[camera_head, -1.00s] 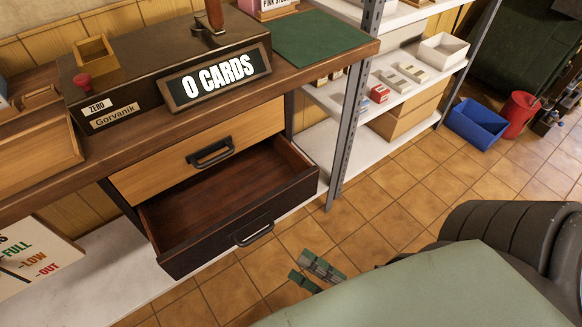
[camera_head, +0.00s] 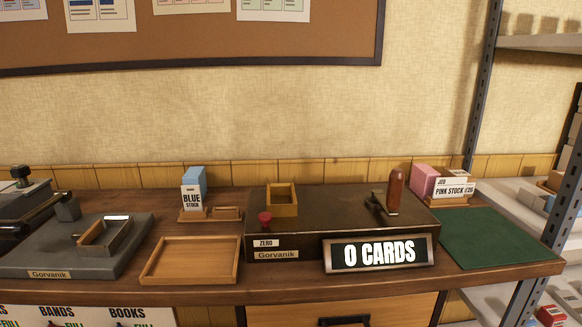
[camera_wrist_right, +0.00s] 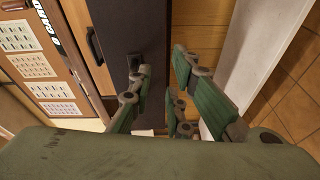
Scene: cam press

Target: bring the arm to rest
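My right gripper (camera_wrist_right: 158,62) shows in the right wrist view. Its green fingers are apart with nothing between them, in front of a dark panel (camera_wrist_right: 132,25) below the bench. A black handle (camera_wrist_right: 95,46) on a wooden drawer front is left of the fingers and apart from them. Neither gripper is in the head view, and my left gripper is in no current frame. In the head view the card press (camera_head: 340,208) stands on the bench with a "0 CARDS" display (camera_head: 377,254), a brown lever (camera_head: 395,190), a red knob (camera_head: 265,219) and a small wooden holder (camera_head: 282,200).
The bench (camera_head: 180,290) also holds an empty wooden tray (camera_head: 190,260), a grey device (camera_head: 75,247), blue stock (camera_head: 194,190), pink stock (camera_head: 425,180) and a green mat (camera_head: 495,238). A metal shelf post (camera_head: 484,85) stands at right. A noticeboard (camera_head: 200,45) hangs behind.

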